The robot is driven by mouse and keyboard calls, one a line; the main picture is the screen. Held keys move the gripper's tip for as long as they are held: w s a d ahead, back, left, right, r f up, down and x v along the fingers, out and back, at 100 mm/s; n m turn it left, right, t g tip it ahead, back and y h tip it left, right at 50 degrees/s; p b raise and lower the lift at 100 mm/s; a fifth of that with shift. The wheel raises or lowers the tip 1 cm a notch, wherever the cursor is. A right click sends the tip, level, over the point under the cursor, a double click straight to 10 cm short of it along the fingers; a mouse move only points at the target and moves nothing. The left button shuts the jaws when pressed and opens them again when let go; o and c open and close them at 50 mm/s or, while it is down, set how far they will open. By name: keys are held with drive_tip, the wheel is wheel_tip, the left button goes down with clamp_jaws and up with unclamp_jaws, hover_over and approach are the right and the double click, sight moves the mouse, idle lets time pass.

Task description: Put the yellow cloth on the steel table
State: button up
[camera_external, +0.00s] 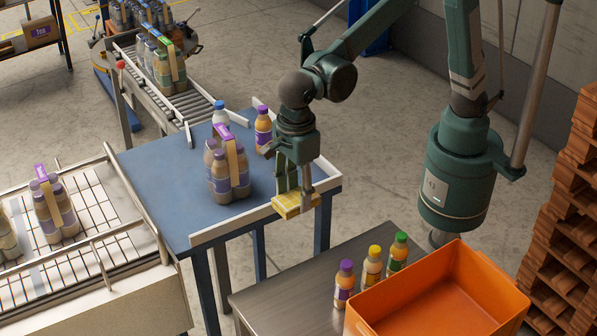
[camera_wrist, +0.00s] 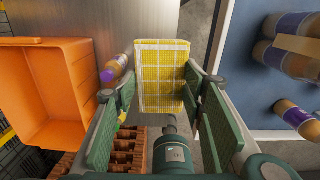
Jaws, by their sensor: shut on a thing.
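The yellow cloth (camera_external: 297,206) is a flat, pale-checked piece held between the fingers of my gripper (camera_external: 294,188). In the wrist view the cloth (camera_wrist: 160,72) hangs between the two green finger pads of my gripper (camera_wrist: 158,100). In the external view it appears in front of the blue table's white front rail, in the air. The steel table (camera_external: 290,290) is bare grey at lower centre, and its top (camera_wrist: 110,18) also shows in the wrist view, left of and behind the cloth. The cloth's exact height above it is hard to tell.
Bottles with purple (camera_external: 344,283), yellow (camera_external: 373,266) and green (camera_external: 397,252) caps stand on the steel table beside an orange crate (camera_external: 440,290). The table's left part is clear. The blue table (camera_external: 165,185) carries a bottle pack (camera_external: 228,170) and loose bottles.

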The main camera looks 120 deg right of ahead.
hover_over(297, 282)
wheel_tip(297, 282, down, 20)
drive_tip(key=shift+r, duration=0.2)
idle(0.4)
drive_tip(key=shift+f, duration=3.1)
drive_tip(key=shift+f+p, duration=0.35)
drive_tip(key=shift+f, duration=1.55)
drive_tip(key=shift+f, duration=0.1)
drive_tip(key=o, duration=0.5)
drive_tip(key=shift+c, duration=0.2)
drive_tip(key=o, duration=0.4)
